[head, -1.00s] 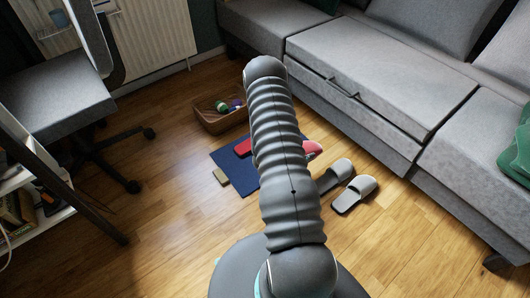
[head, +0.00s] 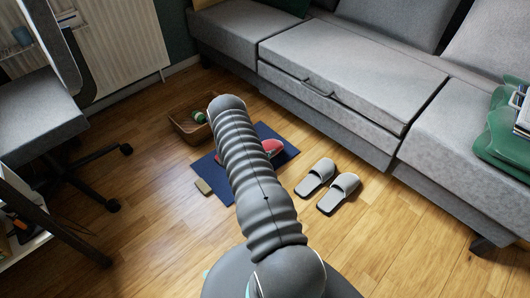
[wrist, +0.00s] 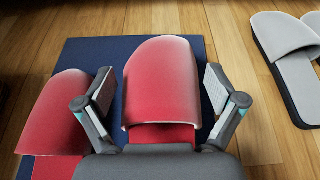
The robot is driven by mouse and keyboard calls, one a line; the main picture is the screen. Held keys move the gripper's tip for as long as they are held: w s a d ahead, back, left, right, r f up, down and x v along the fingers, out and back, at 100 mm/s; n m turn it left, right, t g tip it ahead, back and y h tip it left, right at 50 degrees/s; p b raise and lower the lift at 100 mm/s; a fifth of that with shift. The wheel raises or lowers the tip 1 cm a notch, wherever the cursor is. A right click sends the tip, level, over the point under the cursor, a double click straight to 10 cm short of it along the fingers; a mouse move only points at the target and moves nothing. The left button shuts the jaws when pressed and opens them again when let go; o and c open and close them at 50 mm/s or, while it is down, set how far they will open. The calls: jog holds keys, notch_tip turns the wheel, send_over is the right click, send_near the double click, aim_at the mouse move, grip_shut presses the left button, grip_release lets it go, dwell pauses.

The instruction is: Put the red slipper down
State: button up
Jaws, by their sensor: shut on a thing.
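My gripper (wrist: 158,88) is shut on a red slipper (wrist: 162,62), with one finger on each side of it. The slipper is over the dark blue mat (wrist: 80,55); I cannot tell whether it touches the mat. A second red slipper (wrist: 57,112) lies to its left in the wrist view, beside the left finger. In the head view, a red slipper (head: 272,148) shows at the right of my arm, on or over the mat (head: 213,189). My arm hides the gripper and part of the mat there.
Two grey slippers (head: 315,178) (head: 340,192) lie on the wooden floor right of the mat. A brown basket (head: 190,130) with items stands behind it. A grey sofa (head: 345,75) and an office chair (head: 40,105) flank the floor.

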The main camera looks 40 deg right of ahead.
jog(key=shift+f, duration=1.7)
jog(key=shift+f, duration=0.15)
jog(key=o, duration=0.8)
jog(key=shift+o, duration=0.2)
